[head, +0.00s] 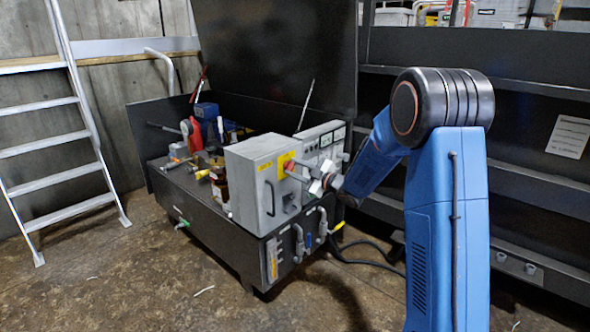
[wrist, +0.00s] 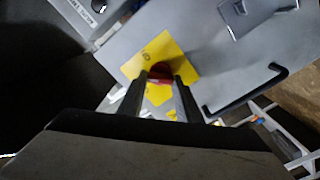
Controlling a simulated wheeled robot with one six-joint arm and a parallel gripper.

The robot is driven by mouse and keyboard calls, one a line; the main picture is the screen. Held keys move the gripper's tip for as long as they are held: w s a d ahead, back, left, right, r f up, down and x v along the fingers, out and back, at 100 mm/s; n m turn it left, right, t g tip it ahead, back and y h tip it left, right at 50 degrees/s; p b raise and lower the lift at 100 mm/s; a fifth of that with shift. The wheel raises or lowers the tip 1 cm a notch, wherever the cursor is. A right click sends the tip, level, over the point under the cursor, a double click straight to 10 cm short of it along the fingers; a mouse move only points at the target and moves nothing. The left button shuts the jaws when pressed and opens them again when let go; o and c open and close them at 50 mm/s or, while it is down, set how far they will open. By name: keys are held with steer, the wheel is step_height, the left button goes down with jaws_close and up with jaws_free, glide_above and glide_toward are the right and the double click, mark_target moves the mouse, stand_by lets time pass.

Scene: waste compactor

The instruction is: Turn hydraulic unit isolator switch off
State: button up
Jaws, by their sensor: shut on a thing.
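The isolator switch is a red knob (wrist: 160,74) on a yellow plate (wrist: 178,56) on the face of a grey cabinet. In the head view, the yellow plate (head: 285,164) is on the front of the grey cabinet (head: 250,190), at its upper right. My gripper (wrist: 160,82) is shut on the red knob, with one finger on each side of it. In the head view, my gripper (head: 296,172) reaches the plate from the right. The fingers and palm hide part of the knob and plate, so I cannot read the switch position.
The cabinet sits on a dark hydraulic unit (head: 205,222) with a raised black lid (head: 275,60). A black handle (wrist: 245,95) is beside the plate. A grey panel with gauges (head: 322,140) is behind. A ladder (head: 62,130) stands left. The floor in front (head: 150,280) is mostly clear.

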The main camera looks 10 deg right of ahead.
steer(key=n, duration=0.4)
steer(key=shift+f+n, duration=0.1)
steer(key=shift+n, duration=0.3)
steer(key=shift+s+f+n, duration=0.1)
steer(key=shift+f+n, duration=0.05)
steer(key=shift+n, duration=2.05)
steer(key=shift+a, duration=0.1)
steer(key=o, duration=1)
steer(key=shift+o, duration=0.2)
steer(key=shift+s+d, duration=0.25)
steer(key=shift+d, duration=0.05)
steer(key=v, duration=1.6)
steer(key=shift+s, duration=0.35)
steer(key=shift+d, duration=0.15)
